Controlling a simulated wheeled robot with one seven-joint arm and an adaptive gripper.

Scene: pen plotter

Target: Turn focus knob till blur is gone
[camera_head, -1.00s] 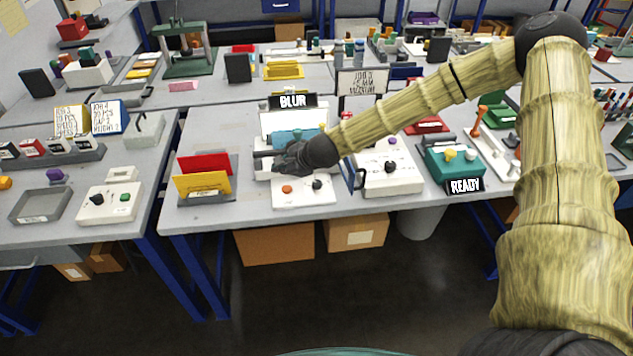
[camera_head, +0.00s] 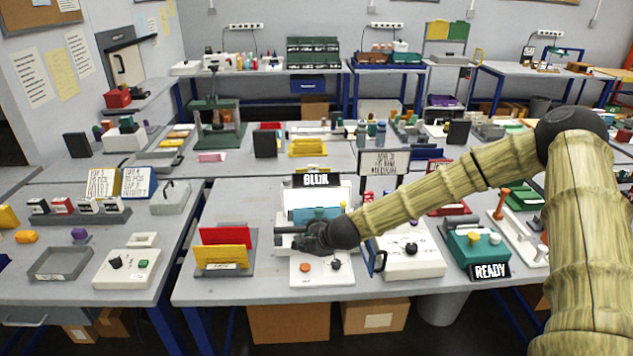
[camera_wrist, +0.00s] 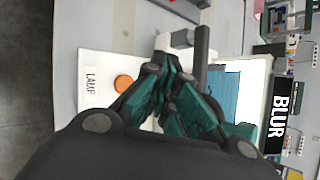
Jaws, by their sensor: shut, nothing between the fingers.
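A sign reading BLUR (camera_head: 316,180) stands above a white device with a blue part (camera_head: 318,213); the sign also shows in the wrist view (camera_wrist: 280,108). In front is a white panel (camera_head: 322,280) with an orange button (camera_head: 305,267) and a black knob (camera_head: 337,265); I cannot tell whether this is the focus knob. My gripper (camera_head: 294,242) is shut and empty, in front of the blue part and behind the panel's controls. In the wrist view its fingers (camera_wrist: 165,60) are beside a dark bar (camera_wrist: 203,60); contact is unclear. The black knob is hidden there.
A yellow and red file holder (camera_head: 222,257) stands left of the panel. A white box with a black knob (camera_head: 411,262) and a teal device marked READY (camera_head: 478,250) stand to the right. The wrist view shows a LAMP label (camera_wrist: 91,84) near the orange button.

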